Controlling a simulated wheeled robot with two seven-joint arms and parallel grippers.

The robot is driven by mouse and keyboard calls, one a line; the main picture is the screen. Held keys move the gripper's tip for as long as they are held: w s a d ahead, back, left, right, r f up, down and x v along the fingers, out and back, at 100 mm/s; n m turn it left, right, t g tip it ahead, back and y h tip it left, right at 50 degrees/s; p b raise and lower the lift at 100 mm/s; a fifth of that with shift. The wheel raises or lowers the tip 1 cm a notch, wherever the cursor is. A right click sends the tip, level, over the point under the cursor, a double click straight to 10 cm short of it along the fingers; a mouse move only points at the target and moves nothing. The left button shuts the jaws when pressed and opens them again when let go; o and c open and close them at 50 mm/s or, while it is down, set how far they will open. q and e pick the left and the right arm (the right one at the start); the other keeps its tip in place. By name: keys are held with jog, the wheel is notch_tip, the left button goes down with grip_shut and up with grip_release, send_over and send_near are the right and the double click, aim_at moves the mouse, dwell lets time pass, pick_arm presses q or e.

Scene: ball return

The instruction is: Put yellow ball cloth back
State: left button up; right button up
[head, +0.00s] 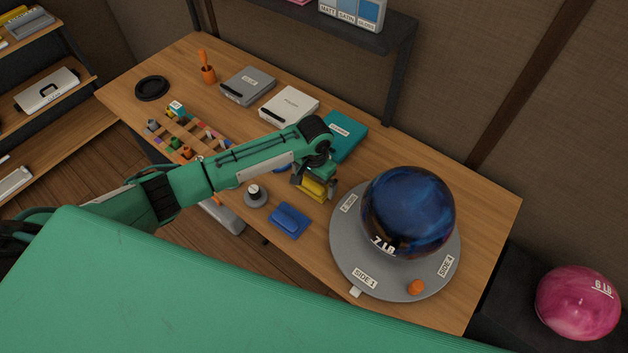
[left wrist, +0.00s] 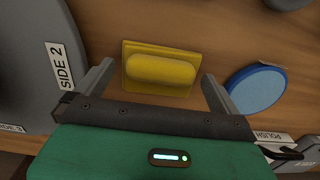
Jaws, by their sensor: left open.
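The yellow ball cloth (left wrist: 160,70) is a yellow pad with a rounded grip on a square base. It lies on the wooden bench, and in the head view (head: 314,189) my gripper partly hides it. My left gripper (head: 314,184) is open directly over it. In the left wrist view its two fingers (left wrist: 158,84) stand on either side of the cloth with a gap on each side. I cannot tell whether the fingertips touch the bench. My right gripper is not in view.
A blue ball (head: 408,212) sits on a grey turntable (head: 350,255) right of the gripper. A blue pad (head: 289,221), a small grey knob (head: 255,195), a teal case (head: 344,137) and a white polish case (head: 289,106) are nearby. A pink ball (head: 578,302) is at far right.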

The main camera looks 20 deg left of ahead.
aim_at(314, 181)
pick_arm(q)
notch_tip(314, 181, up, 12)
jog(key=b, duration=0.1)
jog(key=shift+f, duration=0.1)
dwell(0.5)
